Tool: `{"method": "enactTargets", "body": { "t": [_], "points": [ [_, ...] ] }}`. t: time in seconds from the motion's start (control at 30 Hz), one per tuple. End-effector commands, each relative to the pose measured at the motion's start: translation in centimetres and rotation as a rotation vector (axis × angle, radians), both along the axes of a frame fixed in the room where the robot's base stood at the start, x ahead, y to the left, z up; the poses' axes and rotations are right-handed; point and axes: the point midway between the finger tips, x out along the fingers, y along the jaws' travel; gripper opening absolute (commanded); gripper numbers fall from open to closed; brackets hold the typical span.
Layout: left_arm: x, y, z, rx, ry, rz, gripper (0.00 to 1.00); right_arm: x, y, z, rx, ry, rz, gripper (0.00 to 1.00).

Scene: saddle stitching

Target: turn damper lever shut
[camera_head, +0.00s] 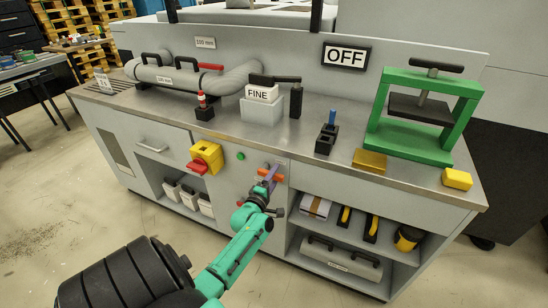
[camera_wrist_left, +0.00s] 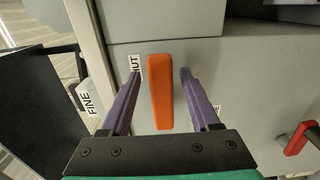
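The orange damper lever (camera_wrist_left: 160,92) stands upright in the left wrist view against a grey panel. A partly covered label (camera_wrist_left: 135,66) beside its upper end shows "HUT". My left gripper (camera_wrist_left: 160,74) is open, with one purple finger on each side of the lever and a visible gap on both sides. In the head view the left gripper (camera_head: 270,176) is at the front of the cabinet, and orange parts of the lever (camera_head: 263,172) show around it. The fingers hide some of the lever there. My right gripper is not in view.
A yellow box with a red switch (camera_head: 205,157) and a green button (camera_head: 240,156) are left of the gripper on the cabinet front. An open shelf (camera_head: 335,254) is to the right. A red handle (camera_wrist_left: 300,138) shows at the right in the wrist view.

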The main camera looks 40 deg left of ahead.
Motion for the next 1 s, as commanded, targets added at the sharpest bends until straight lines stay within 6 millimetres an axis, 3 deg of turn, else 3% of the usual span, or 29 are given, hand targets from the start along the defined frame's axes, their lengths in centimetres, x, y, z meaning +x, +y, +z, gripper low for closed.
{"method": "enactTargets", "body": {
  "t": [0.33, 0.8, 1.0],
  "points": [
    [-1.3, -0.4, -0.2, 0.001, 0.004, 0.002, 0.62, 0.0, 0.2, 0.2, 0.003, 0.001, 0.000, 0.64],
    [-12.3, -4.3, -0.3, 0.001, 0.006, 0.000, 0.62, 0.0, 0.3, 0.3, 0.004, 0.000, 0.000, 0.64],
    [-13.8, -4.8, -0.1, 0.001, 0.003, 0.000, 0.62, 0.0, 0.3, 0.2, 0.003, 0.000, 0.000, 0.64]
  ]
}}
